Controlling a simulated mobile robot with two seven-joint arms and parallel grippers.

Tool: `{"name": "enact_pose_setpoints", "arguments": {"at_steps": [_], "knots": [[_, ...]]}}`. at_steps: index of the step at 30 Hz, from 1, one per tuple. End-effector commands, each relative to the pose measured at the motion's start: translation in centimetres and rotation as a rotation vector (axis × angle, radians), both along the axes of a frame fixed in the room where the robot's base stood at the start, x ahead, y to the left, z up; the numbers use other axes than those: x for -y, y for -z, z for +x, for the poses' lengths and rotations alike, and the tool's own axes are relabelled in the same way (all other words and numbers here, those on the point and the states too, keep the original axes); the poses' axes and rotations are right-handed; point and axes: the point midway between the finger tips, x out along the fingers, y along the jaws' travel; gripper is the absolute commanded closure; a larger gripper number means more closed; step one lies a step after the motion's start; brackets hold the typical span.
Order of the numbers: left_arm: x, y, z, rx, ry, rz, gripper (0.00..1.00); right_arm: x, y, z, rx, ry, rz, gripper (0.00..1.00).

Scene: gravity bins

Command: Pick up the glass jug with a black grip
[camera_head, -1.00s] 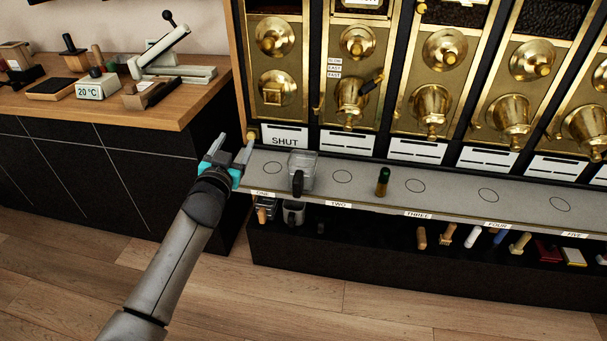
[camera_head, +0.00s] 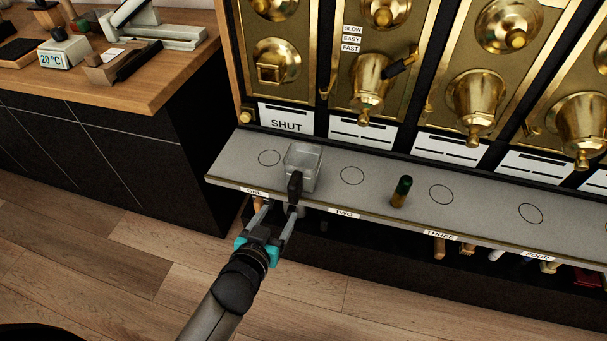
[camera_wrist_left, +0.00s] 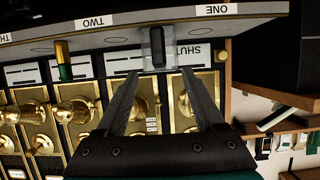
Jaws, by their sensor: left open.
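The glass jug (camera_head: 305,163) is a clear square vessel with a black grip (camera_head: 295,187) on its near side. It stands upright on the grey shelf (camera_head: 225,165), between the circles above labels ONE and TWO. My left gripper (camera_head: 276,212) is open in front of the shelf edge, just below and near the black grip. In the left wrist view the jug (camera_wrist_left: 147,58) and its black grip (camera_wrist_left: 156,46) appear between the open fingers (camera_wrist_left: 158,82), beyond their tips. I cannot tell whether a finger touches the grip. My right gripper is not in view.
Brass dispensers (camera_head: 370,85) rise behind the shelf. Several handled items (camera_head: 440,247) sit underneath. A wooden counter (camera_head: 150,90) stands at left, with open floor in front.

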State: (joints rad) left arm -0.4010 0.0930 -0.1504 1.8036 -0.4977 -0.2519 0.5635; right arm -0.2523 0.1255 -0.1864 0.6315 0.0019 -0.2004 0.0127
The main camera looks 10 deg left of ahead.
Motion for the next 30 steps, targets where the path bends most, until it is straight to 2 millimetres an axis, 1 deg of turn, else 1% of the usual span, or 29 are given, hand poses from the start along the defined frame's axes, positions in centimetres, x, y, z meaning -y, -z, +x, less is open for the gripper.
{"name": "enact_pose_setpoints", "arguments": {"at_steps": [1, 6, 8, 10, 12, 13, 18, 23, 30], "knots": [[0.0, 0.5, 1.0, 0.003, 0.000, 0.002, 0.30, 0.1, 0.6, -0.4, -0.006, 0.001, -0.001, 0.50], [0.1, 1.6, 3.7, 0.003, 0.001, 0.002, 0.30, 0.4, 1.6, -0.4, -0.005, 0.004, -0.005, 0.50], [0.1, 2.0, 4.6, 0.003, 0.000, 0.001, 0.30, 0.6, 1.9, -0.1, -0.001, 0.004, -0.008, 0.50], [0.1, 2.4, 5.7, 0.004, 0.001, 0.003, 0.30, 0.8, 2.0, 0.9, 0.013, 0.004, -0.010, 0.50], [0.2, 2.7, 6.2, 0.001, 0.001, 0.002, 0.30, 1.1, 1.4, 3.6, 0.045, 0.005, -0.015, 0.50], [0.2, 2.7, 6.5, 0.002, 0.001, 0.002, 0.30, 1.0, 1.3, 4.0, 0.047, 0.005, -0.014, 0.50], [0.2, 3.1, 7.5, 0.001, -0.001, 0.001, 0.30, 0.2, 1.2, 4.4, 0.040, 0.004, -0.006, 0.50], [0.2, 3.2, 7.8, 0.001, -0.001, 0.001, 0.30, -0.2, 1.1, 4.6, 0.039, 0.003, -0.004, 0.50], [0.5, 3.7, 9.6, 0.003, 0.001, 0.002, 0.30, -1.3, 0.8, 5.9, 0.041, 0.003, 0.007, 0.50]]}}
